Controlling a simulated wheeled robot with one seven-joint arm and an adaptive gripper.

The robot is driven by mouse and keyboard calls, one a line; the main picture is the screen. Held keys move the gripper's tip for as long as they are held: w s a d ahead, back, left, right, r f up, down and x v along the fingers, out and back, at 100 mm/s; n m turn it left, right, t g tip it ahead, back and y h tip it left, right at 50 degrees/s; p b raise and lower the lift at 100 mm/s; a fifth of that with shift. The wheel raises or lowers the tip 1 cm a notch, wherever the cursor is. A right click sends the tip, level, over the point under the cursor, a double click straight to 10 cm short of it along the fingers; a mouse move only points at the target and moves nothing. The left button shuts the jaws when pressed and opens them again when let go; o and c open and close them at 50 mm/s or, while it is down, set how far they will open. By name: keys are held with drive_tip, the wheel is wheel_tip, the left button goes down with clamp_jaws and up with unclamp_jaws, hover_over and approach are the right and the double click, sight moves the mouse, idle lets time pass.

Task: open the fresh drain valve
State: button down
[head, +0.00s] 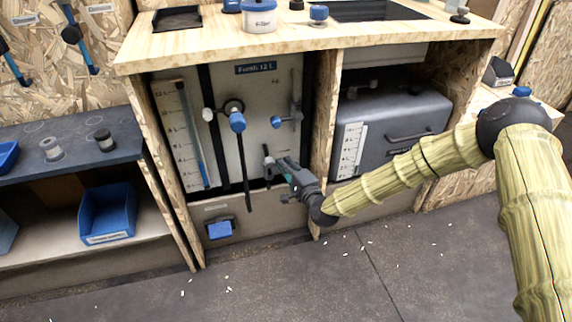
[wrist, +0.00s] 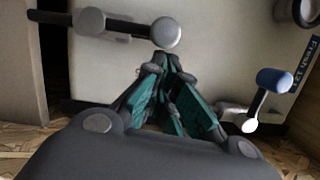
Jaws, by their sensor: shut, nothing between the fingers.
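The fresh tank (head: 268,95) is a pale panel with a blue label in the left bay of the wooden unit. My gripper (head: 284,168) is low in front of its right part, fingers shut and empty. In the wrist view the shut fingertips (wrist: 168,62) sit just below a dark lever with a grey ball end (wrist: 165,32); I cannot tell whether they touch. A blue-ended handle (wrist: 273,80) with a white tip is to the right there. In the head view a blue handle (head: 285,120) is above my gripper. No readable label marks the drain valve.
A larger valve with a blue knob (head: 237,122) and a long dark rod is left of my gripper. A wooden post (head: 323,125) separates the fresh tank from the grey tank (head: 405,115). A blue fitting (head: 220,230) is on the lower board. The floor in front is mostly clear, with small white bits.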

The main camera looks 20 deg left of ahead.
drive_tip(key=s+d+p, duration=0.2)
drive_tip(key=s+d, duration=0.3)
drive_tip(key=d, duration=0.6)
drive_tip(key=s+d+f+n+g+h, duration=0.25)
drive_tip(key=s+d+f, duration=0.25)
drive_tip(key=s+f, duration=0.4)
drive_tip(key=s+d+f+n+g+h, duration=0.25)
drive_tip(key=s+d+f+g, duration=0.2)
drive_tip(key=s+f, duration=0.45)
drive_tip(key=s+d+f+n+g+h, duration=0.2)
drive_tip(key=s+d+g+h, duration=0.15)
drive_tip(key=s+d, duration=0.85)
drive_tip(key=s+d+f+n+g+h, duration=0.1)
drive_tip(key=s+d+n+g+h, duration=0.3)
drive_tip(key=s+d, duration=0.75)
wheel_tip(320, 180, up, 29)
drive_tip(key=m+t+p, duration=0.1)
drive_tip(key=t+p, duration=0.1)
drive_tip(key=p, duration=2.7)
drive_tip(key=shift+s+a, duration=0.2)
drive_tip(key=shift+a, duration=0.05)
drive_tip(key=shift+h, duration=0.25)
